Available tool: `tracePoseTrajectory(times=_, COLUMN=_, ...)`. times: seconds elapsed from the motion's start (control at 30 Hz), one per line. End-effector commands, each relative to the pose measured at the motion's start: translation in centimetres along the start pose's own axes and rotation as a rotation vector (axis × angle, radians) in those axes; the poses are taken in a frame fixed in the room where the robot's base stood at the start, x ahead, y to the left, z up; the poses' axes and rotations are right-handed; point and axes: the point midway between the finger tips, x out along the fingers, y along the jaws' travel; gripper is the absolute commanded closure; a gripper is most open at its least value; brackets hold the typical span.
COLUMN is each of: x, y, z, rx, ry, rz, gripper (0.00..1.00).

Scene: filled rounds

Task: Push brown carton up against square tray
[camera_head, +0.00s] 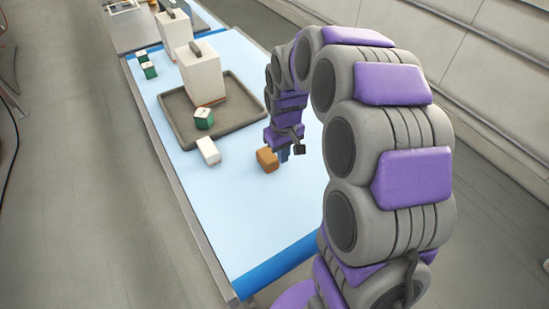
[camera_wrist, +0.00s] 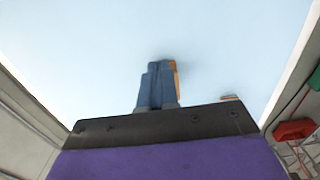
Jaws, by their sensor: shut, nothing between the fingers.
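The brown carton (camera_head: 267,159) lies on the light blue tabletop, a short way in front of the square tray (camera_head: 178,129). A strip of bare table shows between them. The tray is dark grey and shallow. My gripper (camera_head: 284,154) is shut and low at the table, close to the carton's right side. I cannot tell whether it touches the carton. In the wrist view my shut blue-grey fingers (camera_wrist: 157,84) cover most of the carton, and only an orange-brown edge (camera_wrist: 176,76) of it shows.
A white block (camera_head: 208,151) lies left of the carton, near the tray. The tray holds a large white box (camera_head: 201,74) and a green-and-white box (camera_head: 204,118). Two more small green boxes and another white box stand farther back. The table's near part is clear.

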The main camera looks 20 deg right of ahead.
Motion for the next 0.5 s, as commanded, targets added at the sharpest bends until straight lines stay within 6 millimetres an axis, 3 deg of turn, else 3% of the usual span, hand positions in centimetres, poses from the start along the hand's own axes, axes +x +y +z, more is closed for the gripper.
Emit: tracePoseTrajectory(times=0.5, x=7.8, y=-0.2, z=0.1, rx=0.000, ry=-0.006, rz=0.000, gripper=1.00)
